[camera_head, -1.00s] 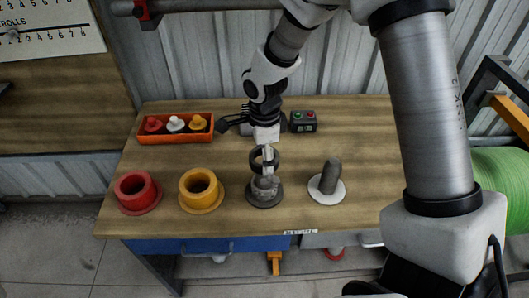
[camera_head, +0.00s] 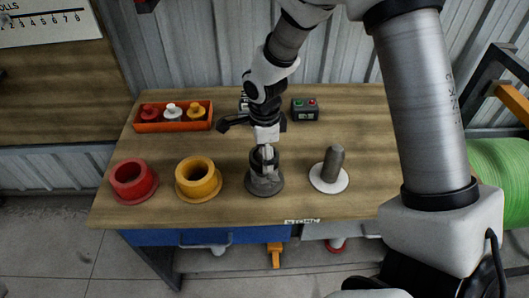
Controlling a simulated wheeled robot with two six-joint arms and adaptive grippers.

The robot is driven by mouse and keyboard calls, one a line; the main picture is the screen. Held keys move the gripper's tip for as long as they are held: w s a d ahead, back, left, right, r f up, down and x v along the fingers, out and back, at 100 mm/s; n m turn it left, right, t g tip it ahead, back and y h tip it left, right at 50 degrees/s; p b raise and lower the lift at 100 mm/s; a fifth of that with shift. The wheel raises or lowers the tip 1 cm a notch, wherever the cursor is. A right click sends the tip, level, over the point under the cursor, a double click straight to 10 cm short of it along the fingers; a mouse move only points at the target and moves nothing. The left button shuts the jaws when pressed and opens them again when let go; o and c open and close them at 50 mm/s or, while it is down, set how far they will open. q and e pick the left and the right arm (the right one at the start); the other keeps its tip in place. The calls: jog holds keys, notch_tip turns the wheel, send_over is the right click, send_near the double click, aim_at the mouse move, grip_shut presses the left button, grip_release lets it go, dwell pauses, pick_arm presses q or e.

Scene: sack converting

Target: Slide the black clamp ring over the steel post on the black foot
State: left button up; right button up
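The black clamp ring (camera_head: 256,157) is at my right gripper (camera_head: 267,154), whose fingers close on its wall. The black foot (camera_head: 264,189) lies flat on the bench at the middle front, directly below the ring. The steel post (camera_head: 262,179) on it shows as a short grey part under the ring. The ring sits low at the post's upper part; the fingers hide whether the post passes through it. My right arm comes in from the right and reaches down from above. My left gripper is not in view.
A red ring piece (camera_head: 133,180) and a yellow one (camera_head: 198,178) stand left of the foot. A grey post (camera_head: 334,164) on a white foot (camera_head: 328,187) stands right. Behind are an orange tray (camera_head: 173,127) with small knobbed pieces and a button box (camera_head: 305,109).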

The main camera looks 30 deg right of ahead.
jog(key=o, duration=1.6)
notch_tip(320, 180, up, 12)
